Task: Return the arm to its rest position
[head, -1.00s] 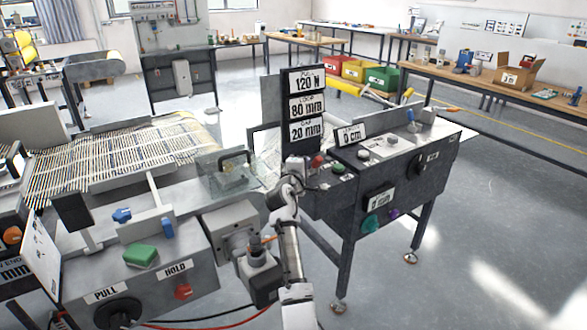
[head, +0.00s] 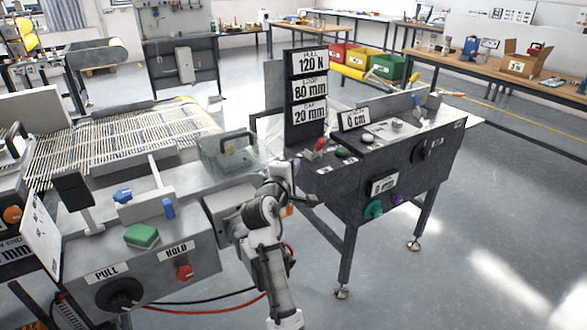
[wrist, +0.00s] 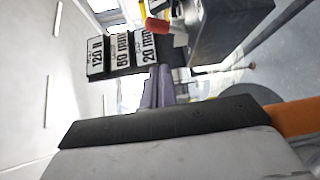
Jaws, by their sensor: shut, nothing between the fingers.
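My grey and white arm (head: 265,245) rises from the bottom edge of the head view and bends in the gap between the two machine benches. My gripper (wrist: 152,88) shows in the wrist view as two narrow grey fingers close together, shut and empty. In the head view the arm's end is by the left end of the dark control console (head: 385,165), partly hidden by the arm's own links. I cannot tell whether it touches the console.
A sign post (head: 306,95) reading 120 N, 80 mm and 20 mm stands just behind the arm's end. Open floor (head: 450,260) lies to the right.

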